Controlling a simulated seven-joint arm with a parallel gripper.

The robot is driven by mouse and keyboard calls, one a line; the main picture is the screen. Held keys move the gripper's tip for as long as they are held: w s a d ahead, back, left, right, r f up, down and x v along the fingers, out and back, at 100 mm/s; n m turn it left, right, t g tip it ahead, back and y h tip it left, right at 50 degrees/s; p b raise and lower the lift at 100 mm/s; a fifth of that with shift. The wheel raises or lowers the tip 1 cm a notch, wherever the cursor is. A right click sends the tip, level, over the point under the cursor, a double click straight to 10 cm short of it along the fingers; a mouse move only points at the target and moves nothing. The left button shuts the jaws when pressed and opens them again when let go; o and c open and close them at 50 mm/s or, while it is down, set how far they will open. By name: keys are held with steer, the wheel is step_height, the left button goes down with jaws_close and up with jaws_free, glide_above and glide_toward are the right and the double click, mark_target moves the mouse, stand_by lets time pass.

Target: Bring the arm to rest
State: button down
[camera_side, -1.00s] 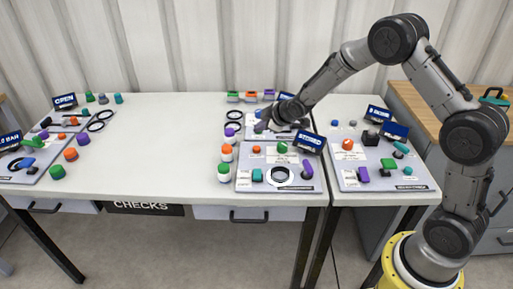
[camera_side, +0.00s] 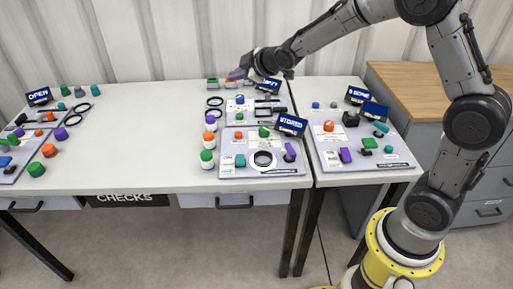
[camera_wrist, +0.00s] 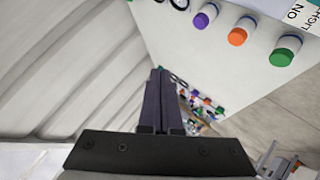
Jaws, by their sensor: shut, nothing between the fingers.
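My gripper (camera_side: 233,75) is raised over the back part of the white table, in front of the corrugated wall. In the wrist view its two dark fingers (camera_wrist: 160,72) lie together, with nothing held between them. My arm reaches in from the right, with its yellow base on the floor at the lower right. In the side view the gripper overlaps the row of coloured pieces at the table's back, and the gap between them is hard to judge.
The white table (camera_side: 150,160) carries panels with knobs and signs, including a STORED sign (camera_side: 291,124). Orange (camera_side: 210,138) and green-capped (camera_side: 207,160) bottles stand left of that panel. The table's middle is clear. A wood-topped cabinet (camera_side: 430,80) stands right.

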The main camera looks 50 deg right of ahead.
steer(key=s+a+r+m, duration=0.1)
steer(key=s+r, duration=0.6)
steer(key=r, duration=0.3)
steer(key=s+a+r+m, duration=0.2)
steer(key=s+r+m, duration=0.15)
steer(key=s, duration=0.95)
steer(key=s+f+m+g, duration=0.2)
steer(key=s+f, duration=0.3)
steer(key=s, duration=0.5)
steer(key=s+a+f+m+g, duration=0.1)
steer(key=s+f, duration=0.4)
steer(key=s, duration=0.5)
steer(key=m+g, duration=0.1)
steer(key=g, duration=0.1)
steer(key=shift+g+y, duration=0.3)
steer(key=shift+g, duration=0.1)
